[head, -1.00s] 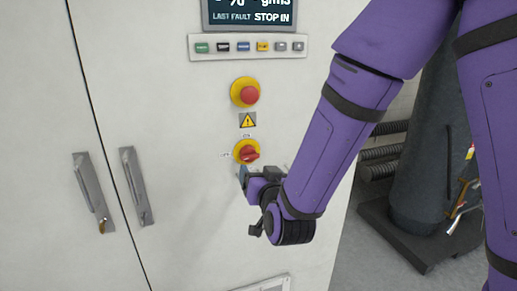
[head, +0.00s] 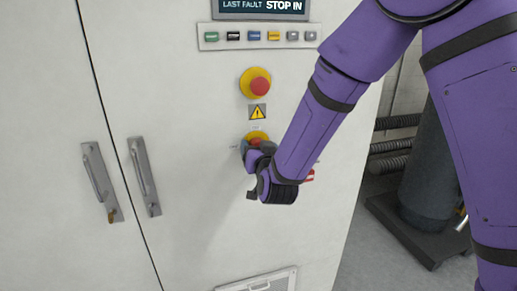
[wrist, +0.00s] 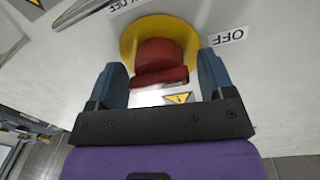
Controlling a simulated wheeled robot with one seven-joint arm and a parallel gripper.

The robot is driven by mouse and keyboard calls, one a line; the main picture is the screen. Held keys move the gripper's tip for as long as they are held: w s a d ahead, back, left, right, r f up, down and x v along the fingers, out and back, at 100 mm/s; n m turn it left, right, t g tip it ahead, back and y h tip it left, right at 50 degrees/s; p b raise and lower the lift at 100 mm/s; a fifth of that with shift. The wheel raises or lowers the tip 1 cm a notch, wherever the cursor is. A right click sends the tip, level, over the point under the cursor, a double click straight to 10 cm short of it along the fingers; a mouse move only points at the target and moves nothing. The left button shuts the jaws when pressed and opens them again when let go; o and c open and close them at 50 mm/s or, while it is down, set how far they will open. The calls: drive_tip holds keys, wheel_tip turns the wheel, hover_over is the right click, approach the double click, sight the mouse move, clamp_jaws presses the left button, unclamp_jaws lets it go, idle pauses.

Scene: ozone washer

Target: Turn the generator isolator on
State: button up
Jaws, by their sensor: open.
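The generator isolator is a red rotary handle (wrist: 160,62) on a yellow round plate (wrist: 131,36), set in the cabinet front. In the head view the top of its yellow plate (head: 257,136) shows, and my gripper and wrist hide most of the handle. My gripper (wrist: 162,80) is open, with one blue-grey finger on each side of the red handle in the wrist view. Whether the fingers touch the handle cannot be told. An "OFF" label (wrist: 228,36) sits beside the plate in the wrist view.
Above the isolator are a warning label (head: 257,112), a red emergency-stop button (head: 260,86) on yellow, and a row of coloured buttons (head: 258,36) under a display (head: 261,8). Two door handles (head: 144,176) are at left. A dark cylinder (head: 428,165) stands at right.

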drive_tip(key=shift+w, duration=0.2)
drive_tip(key=c, duration=0.7)
